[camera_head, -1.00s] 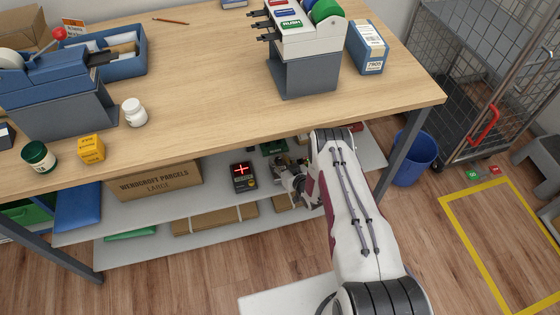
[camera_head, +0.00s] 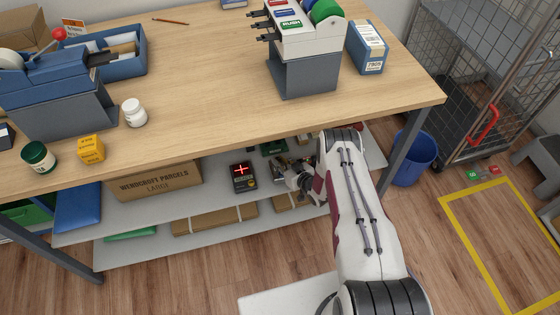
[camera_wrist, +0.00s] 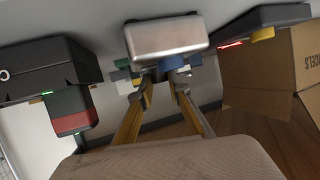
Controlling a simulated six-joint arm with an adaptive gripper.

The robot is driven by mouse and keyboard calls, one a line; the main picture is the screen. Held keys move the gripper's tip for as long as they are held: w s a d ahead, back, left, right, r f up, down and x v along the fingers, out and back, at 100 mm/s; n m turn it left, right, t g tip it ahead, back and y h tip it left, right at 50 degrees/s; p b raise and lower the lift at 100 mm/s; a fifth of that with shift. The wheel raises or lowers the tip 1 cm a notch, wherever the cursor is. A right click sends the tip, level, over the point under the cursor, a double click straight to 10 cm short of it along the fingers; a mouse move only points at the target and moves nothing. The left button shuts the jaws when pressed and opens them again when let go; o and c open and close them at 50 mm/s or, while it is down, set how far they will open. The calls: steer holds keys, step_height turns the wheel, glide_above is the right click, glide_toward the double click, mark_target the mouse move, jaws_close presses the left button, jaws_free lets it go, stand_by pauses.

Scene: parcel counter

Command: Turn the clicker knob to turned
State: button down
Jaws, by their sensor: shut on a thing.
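In the wrist view the two yellow-brown fingers of my gripper (camera_wrist: 165,80) reach a silver box-shaped device (camera_wrist: 165,38), which I take to be the clicker. A small dark blue part (camera_wrist: 157,73), which looks like its knob, sits between the grey fingertips, and they are shut on it. The fingertips hide much of this part, and its turn angle cannot be read. In the head view my gripper (camera_head: 284,170) is at the shelf under the table. The device there is largely hidden by the gripper.
A dark device with a red cross display (camera_head: 243,176) stands left of my gripper on the shelf (camera_head: 215,198). A large carton (camera_head: 155,181) is further left. A black box with a green light (camera_wrist: 45,72) is close in the wrist view. The tabletop (camera_head: 205,75) overhangs the shelf.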

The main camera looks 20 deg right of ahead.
steer(key=c, duration=1.9)
jaws_free()
steer(key=shift+s+d, duration=0.1)
steer(key=shift+s, duration=0.1)
steer(key=v, duration=1.1)
steer(key=shift+s+r, duration=0.25)
